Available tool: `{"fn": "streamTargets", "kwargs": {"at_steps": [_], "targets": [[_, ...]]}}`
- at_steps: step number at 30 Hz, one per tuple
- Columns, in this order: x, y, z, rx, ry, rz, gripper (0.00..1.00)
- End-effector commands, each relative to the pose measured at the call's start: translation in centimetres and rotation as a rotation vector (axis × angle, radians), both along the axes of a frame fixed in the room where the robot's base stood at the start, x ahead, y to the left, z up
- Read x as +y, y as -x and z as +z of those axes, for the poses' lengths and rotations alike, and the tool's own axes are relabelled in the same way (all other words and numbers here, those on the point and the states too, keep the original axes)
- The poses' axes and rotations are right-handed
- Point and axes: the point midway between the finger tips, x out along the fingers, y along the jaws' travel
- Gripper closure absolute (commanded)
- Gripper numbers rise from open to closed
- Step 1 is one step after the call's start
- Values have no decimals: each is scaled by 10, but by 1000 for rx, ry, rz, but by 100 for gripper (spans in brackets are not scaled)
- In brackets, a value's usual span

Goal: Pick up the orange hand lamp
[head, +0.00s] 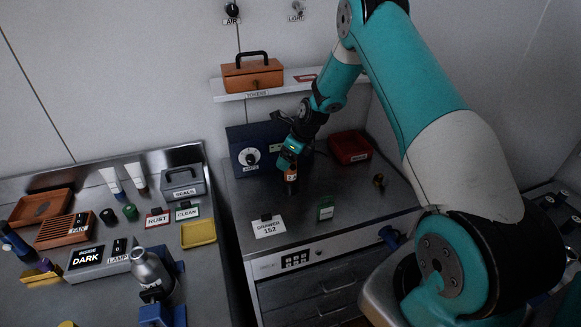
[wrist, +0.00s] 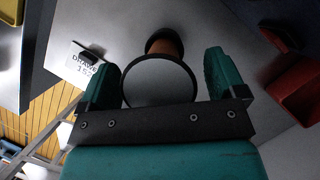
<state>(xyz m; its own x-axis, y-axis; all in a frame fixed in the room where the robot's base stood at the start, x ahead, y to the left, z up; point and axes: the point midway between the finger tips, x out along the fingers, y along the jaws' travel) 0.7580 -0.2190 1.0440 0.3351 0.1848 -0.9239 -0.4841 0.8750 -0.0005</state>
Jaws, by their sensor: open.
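The orange hand lamp (head: 291,175) stands upright on the grey cabinet top, with its upper part hidden by my gripper (head: 289,158). In the wrist view the lamp's pale round face (wrist: 160,84) is close up, and its orange body shows behind it with a dark end. My gripper also shows in the wrist view (wrist: 162,76), with its two teal fingers open on either side of the lamp. The fingers do not appear to close on it. Whether either finger touches the lamp I cannot tell.
A blue box with a dial (head: 249,153) stands behind the lamp to the left, and a red bin (head: 349,147) behind to the right. A "DRAWER 152" card (head: 269,227) and a green-edged card (head: 326,210) stand in front. A small brass knob (head: 379,180) is to the right.

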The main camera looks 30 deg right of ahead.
Motion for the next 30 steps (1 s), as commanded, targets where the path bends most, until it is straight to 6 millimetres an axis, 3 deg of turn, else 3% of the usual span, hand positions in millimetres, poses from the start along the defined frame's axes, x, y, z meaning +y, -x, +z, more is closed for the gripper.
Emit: {"fn": "streamTargets", "kwargs": {"at_steps": [2, 12, 23, 30], "targets": [[0, 0, 0, 0, 0, 0, 10], [0, 0, 0, 0, -1, 0, 88], [0, -1, 6, -2, 0, 1, 88], [0, -1, 37, -8, 1, 1, 88]]}}
